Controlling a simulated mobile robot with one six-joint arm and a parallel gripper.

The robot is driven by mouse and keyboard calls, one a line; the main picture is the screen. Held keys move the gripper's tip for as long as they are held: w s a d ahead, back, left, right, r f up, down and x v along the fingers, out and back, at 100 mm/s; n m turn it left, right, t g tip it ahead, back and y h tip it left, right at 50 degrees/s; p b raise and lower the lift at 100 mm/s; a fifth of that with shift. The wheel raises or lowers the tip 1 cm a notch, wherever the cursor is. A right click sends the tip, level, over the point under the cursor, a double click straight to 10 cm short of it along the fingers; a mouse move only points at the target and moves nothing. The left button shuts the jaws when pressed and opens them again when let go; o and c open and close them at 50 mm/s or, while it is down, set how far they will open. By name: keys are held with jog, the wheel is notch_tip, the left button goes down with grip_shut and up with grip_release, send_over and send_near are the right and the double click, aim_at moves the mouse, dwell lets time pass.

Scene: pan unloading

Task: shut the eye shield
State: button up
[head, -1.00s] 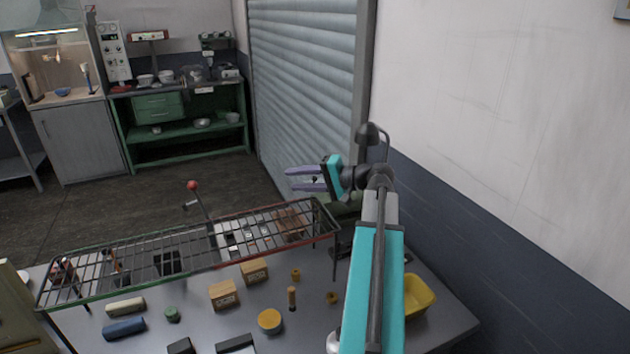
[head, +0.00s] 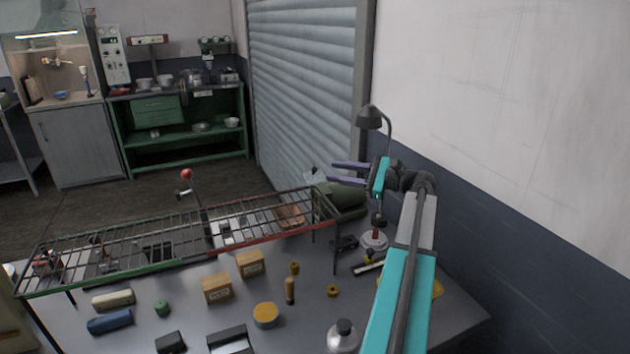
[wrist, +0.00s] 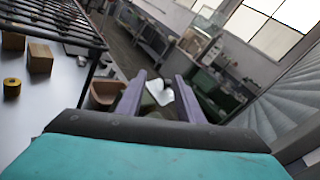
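A green machine (head: 342,198) stands at the back right of the table, partly behind my gripper. A pale, see-through panel, seemingly the eye shield (head: 314,175), stands tilted up at its left end. In the wrist view a pale panel (wrist: 158,94) shows beyond and between my fingers, with a dark green part below it. My gripper (head: 334,172) is open, its two purple fingers apart and empty, just above the machine and right of the panel. The wrist view also shows the open gripper (wrist: 160,80). I cannot tell any contact with the panel.
A wire rack (head: 180,232) spans the table's back edge, left of the machine. A black lamp (head: 370,117) stands close behind my gripper. Boxes (head: 216,288), a bottle (head: 343,337) and small parts lie on the table (head: 240,310). A wall is at right.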

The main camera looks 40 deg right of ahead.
aim_at(316, 169)
jog(key=s+d, duration=0.1)
jog(key=s+d+f+m+b, duration=0.1)
jog(key=d, duration=0.1)
jog(key=d+f+m, duration=0.1)
jog(key=shift+s+d+f+t, duration=0.1)
jog(key=shift+s+d+t, duration=0.05)
jog(key=shift+s+t, duration=0.2)
jog(key=p+x, duration=0.2)
jog(key=x, duration=1.1)
jog(key=shift+w+f, duration=0.25)
jog(key=shift+w, duration=0.15)
jog(key=shift+c, duration=0.3)
grip_shut()
